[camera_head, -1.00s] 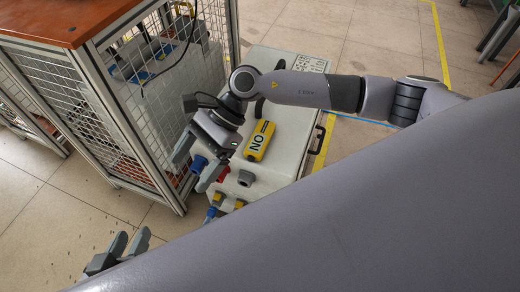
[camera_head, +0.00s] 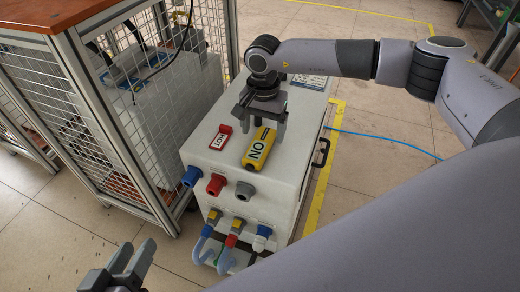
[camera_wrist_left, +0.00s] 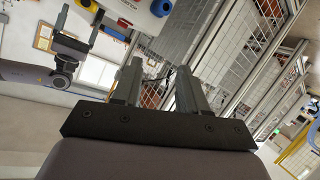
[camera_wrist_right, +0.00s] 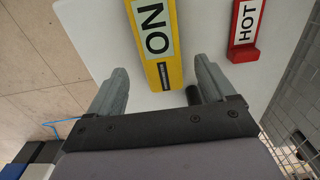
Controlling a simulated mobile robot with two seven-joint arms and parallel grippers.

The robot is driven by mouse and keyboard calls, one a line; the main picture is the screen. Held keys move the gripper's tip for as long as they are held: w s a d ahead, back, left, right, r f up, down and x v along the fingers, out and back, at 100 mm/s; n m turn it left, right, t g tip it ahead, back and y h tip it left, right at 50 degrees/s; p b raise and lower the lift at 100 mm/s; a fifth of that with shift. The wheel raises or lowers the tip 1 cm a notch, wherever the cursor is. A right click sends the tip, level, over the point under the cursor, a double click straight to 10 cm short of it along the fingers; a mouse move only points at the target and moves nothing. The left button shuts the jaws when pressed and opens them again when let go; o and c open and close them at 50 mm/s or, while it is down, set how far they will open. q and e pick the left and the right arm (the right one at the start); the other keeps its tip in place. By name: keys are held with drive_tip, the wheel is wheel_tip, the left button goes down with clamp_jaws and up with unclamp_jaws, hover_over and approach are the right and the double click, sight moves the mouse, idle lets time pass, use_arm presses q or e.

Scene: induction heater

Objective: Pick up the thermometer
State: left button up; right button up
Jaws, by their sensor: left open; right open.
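No thermometer is clearly recognizable. A small dark cylindrical piece (camera_wrist_right: 193,95) shows between my right fingers in the right wrist view, close to one finger; I cannot tell whether it is the thermometer. My right gripper (camera_head: 262,122) is open and points down over the white box top, behind a yellow block marked "ON" (camera_head: 258,148). The block also shows beyond the open fingers in the right wrist view (camera_wrist_right: 158,45). My left gripper (camera_head: 132,262) is open and empty, low at the front left, away from the box.
The white box (camera_head: 215,165) has a red "HOT" sign (camera_head: 220,137) on top and coloured sockets in front. A wire-mesh cage (camera_head: 95,110) stands close on its left. A handle (camera_head: 320,152) sticks out on its right side. Floor is free at the front left.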

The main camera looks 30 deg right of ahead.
sight(262, 140)
wheel_tip(262, 140, down, 3)
drive_tip(key=shift+a+f+b, duration=0.1)
drive_tip(key=shift+f+b, duration=0.1)
drive_tip(key=shift+b, duration=0.2)
drive_tip(key=c, duration=1.2)
drive_tip(key=shift+r, duration=0.1)
drive_tip(key=shift+c, duration=0.2)
drive_tip(key=shift+r, duration=0.1)
